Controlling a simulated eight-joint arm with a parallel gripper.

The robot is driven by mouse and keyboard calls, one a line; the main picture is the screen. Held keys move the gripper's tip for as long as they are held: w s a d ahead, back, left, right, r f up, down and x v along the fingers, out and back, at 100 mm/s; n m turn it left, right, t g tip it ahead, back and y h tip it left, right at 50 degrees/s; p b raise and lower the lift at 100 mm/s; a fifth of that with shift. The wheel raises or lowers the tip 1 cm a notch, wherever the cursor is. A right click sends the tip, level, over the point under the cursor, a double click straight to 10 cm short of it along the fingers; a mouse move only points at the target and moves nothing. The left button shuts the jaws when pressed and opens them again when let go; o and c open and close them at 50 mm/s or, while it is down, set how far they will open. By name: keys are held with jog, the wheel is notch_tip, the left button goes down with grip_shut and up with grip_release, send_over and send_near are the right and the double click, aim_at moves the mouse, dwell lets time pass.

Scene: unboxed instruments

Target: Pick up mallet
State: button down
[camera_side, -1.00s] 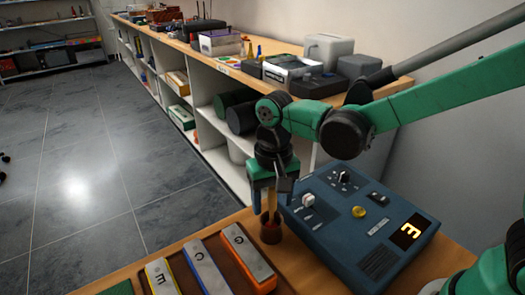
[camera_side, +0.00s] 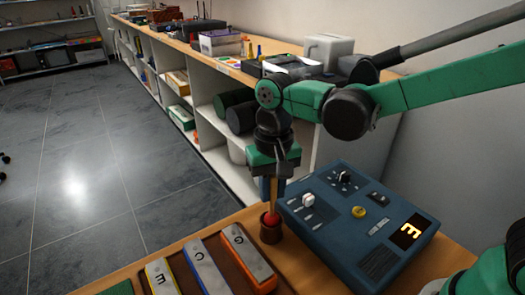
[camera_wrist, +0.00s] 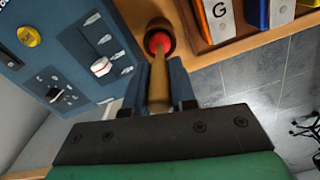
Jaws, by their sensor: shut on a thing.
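The mallet has a wooden handle and a red ball head, with the head pointing down. In the side view the red head of the mallet (camera_side: 271,219) shows at the mouth of a small brown cup (camera_side: 270,234); its lower part is hidden by the rim. My gripper (camera_side: 269,190) is above the cup, pointing down, shut on the handle. In the wrist view the mallet handle (camera_wrist: 158,88) runs between the two fingers of my gripper (camera_wrist: 160,80), and the red head sits at the opening of the dark cup (camera_wrist: 157,22).
A blue console (camera_side: 357,225) with knobs, a yellow button and a lit "3" stands right of the cup. Lettered chime bars (camera_side: 205,268) lie in a wooden tray to the left. A shelf unit (camera_side: 215,110) stands behind, with open floor at left.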

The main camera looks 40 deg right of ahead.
notch_tip(320, 180, up, 18)
jog(key=shift+f, duration=0.25)
jog(key=c, duration=1.4)
grip_release()
grip_shut()
jog(key=s+a+f, duration=0.2)
jog(key=a+f, duration=0.2)
jog(key=a, duration=0.6)
jog(key=s+a+f, duration=0.2)
jog(key=a+f, duration=0.2)
jog(key=a, duration=0.6)
jog(key=shift+s+a+f, duration=0.15)
jog(key=shift+a+f, duration=0.05)
jog(key=shift+a, duration=0.05)
